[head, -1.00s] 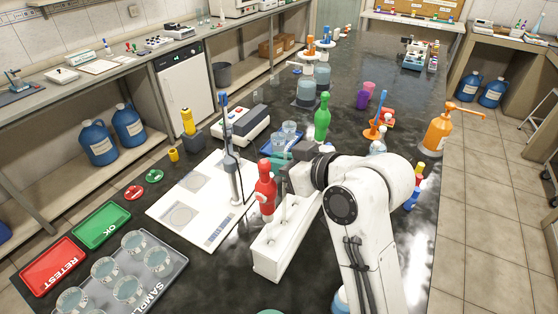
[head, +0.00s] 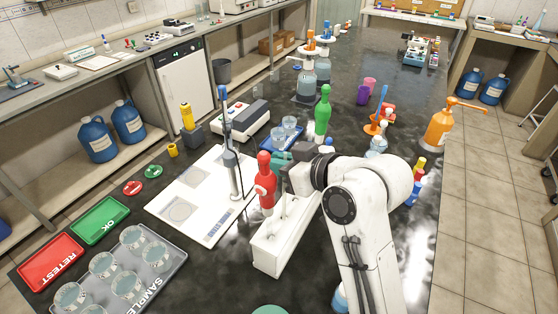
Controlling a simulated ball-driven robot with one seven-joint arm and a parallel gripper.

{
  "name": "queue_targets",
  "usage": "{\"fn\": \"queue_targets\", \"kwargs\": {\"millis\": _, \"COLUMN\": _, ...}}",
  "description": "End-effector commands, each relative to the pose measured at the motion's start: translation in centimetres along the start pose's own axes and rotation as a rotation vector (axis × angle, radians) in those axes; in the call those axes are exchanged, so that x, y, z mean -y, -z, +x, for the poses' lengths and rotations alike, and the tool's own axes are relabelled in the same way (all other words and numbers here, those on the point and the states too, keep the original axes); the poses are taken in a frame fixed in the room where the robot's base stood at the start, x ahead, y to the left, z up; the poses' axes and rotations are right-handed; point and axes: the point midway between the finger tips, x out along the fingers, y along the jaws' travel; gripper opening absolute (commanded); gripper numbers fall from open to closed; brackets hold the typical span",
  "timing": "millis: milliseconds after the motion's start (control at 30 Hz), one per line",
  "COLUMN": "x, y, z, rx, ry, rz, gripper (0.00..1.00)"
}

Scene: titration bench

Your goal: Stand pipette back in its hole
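The task's pipette appears to be the red, bottle-shaped one (head: 267,188) in the head view. It is close to upright at the left side of the long white rack (head: 275,254). Its lower end is by the rack top; I cannot tell whether it sits in a hole. My gripper (head: 284,172) is right beside its upper body, coming from the right. The fingertips are mostly hidden, so their grip on it is unclear. A similar green one (head: 322,116) stands farther back.
A burette stand on a white base (head: 188,202) is close left of the rack. A blue tray (head: 271,141) with beakers lies behind. The sample tray (head: 172,262) and the red (head: 50,262) and green (head: 100,224) trays are front left. An orange pump bottle (head: 438,128) stands right.

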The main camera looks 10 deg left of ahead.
Motion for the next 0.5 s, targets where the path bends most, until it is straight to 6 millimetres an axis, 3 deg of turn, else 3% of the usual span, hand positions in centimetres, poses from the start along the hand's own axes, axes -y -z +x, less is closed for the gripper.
{"fn": "queue_targets", "kwargs": {"millis": 467, "x": 0.00, "y": -0.40, "z": 0.16, "rx": 0.000, "ry": 0.000, "rz": 0.000, "gripper": 0.02}}
{"fn": "queue_targets", "kwargs": {"millis": 500, "x": 0.00, "y": -0.40, "z": 0.16, "rx": 0.000, "ry": 0.000, "rz": 0.000, "gripper": 0.14}}
